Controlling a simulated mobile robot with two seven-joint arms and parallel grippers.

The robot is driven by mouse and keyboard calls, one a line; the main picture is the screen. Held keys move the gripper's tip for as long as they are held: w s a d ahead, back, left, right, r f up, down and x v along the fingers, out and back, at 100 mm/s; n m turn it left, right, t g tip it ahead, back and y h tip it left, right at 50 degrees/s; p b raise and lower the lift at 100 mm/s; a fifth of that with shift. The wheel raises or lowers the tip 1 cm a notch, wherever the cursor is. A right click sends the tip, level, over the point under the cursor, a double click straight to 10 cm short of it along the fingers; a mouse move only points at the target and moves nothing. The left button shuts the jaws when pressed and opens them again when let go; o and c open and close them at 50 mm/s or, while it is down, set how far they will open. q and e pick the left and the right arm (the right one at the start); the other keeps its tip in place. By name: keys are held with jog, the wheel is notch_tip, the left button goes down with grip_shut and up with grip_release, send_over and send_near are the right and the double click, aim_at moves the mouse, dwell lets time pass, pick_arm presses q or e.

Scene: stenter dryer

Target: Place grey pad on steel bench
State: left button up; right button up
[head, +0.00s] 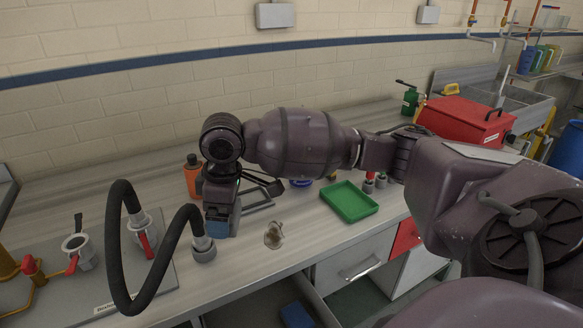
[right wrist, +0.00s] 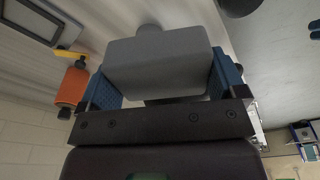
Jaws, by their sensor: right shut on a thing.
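My right gripper (head: 222,222) reaches in from the right and points down over the steel bench (head: 292,252), near its front. In the right wrist view, its blue fingers (right wrist: 160,85) are shut on the grey pad (right wrist: 158,62), a block with rounded edges. The pad sits across the gap between the fingers. In the head view the gripper hides the pad, and I cannot tell whether the pad touches the bench. My left gripper is not in view.
A black hose (head: 113,240) loops up left of the gripper, its grey end coupling (head: 203,250) close by. An orange bottle (head: 192,178) stands behind. A small brownish object (head: 273,235) and green tray (head: 350,201) lie to the right. A red toolbox (head: 466,119) stands farther right.

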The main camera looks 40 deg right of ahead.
jog(key=w+d+r+n, duration=0.1)
jog(key=n, duration=0.1)
jog(key=r+n, duration=0.2)
jog(key=n, duration=0.1)
jog(key=w+d+r+n, duration=0.1)
jog(key=r+n, duration=0.1)
jog(key=shift+w+d+r+n+g+b, duration=0.2)
jog(key=shift+w+d+n+g+b, duration=0.1)
jog(key=shift+g+b, duration=0.1)
jog(key=r+n, duration=0.1)
jog(key=n, duration=0.1)
jog(key=b, duration=0.2)
send_over(237, 250)
jog(key=shift+n, duration=0.3)
jog(key=f, duration=1.2)
jog(key=shift+d+f, duration=0.2)
jog(key=shift+f, duration=0.2)
jog(key=shift+f+b, duration=0.3)
jog(key=shift+f, duration=0.3)
notch_tip(237, 250, down, 5)
jog(key=shift+r+b, duration=0.1)
jog(key=shift+b, duration=0.35)
jog(key=shift+f, duration=0.3)
